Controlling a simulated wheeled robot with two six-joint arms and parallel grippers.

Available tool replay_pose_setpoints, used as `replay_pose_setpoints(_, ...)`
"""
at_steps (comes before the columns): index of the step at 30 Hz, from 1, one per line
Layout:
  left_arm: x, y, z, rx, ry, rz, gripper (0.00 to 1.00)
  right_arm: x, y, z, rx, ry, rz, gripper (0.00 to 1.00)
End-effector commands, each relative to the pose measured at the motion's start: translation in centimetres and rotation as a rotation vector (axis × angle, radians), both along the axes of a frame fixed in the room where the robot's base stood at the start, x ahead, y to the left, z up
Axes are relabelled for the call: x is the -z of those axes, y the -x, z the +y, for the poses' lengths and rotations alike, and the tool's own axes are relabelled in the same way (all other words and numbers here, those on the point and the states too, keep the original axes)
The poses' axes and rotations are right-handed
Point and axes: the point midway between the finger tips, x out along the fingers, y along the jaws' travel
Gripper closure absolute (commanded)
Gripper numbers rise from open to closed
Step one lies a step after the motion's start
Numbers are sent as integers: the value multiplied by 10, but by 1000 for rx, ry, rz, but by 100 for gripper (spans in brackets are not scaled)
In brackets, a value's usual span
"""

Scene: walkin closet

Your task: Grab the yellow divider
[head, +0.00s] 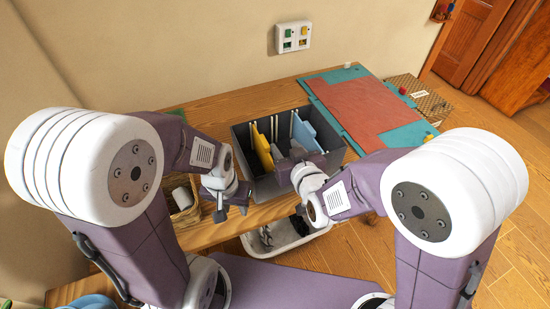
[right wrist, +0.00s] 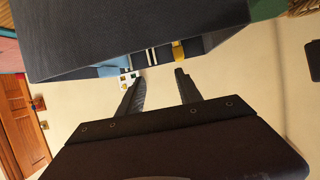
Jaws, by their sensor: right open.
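The yellow divider (head: 262,149) stands upright in a dark grey bin (head: 335,160) on the wooden bench. A blue divider (head: 306,132) stands to its right, with thin white dividers between. My right gripper (head: 287,162) is open and empty over the bin's front side, just right of the yellow divider. In the right wrist view its fingers (right wrist: 160,76) are apart, below the bin's dark wall in the picture. The yellow divider's end (right wrist: 178,50) shows past that wall near one fingertip; no contact is visible. My left gripper (head: 232,206) appears open and empty, left of the bin.
A red and teal mat (head: 365,105) lies right of the bin. A wicker basket (head: 185,205) stands behind my left arm. A white tub (head: 295,238) with dark items is below the bench's front edge. A switch panel (head: 293,37) is on the wall.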

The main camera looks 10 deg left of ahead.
Motion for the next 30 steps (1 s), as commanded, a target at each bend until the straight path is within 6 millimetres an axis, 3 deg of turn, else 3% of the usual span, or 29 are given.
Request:
replay_pose_setpoints(4,8,0,0,0,0,0,64,16,19,24,-69,11,12,58)
replay_pose_setpoints(11,10,0,0,0,0,0,64,19,27,36,-101,13,15,58)
replay_pose_setpoints(18,9,0,0,0,0,0,64,32,0,52,-99,14,15,58)
replay_pose_setpoints(23,9,0,0,0,0,0,64,33,-4,54,-99,14,14,58)
replay_pose_setpoints(30,6,0,0,0,0,0,64,48,-39,69,-98,13,16,58)
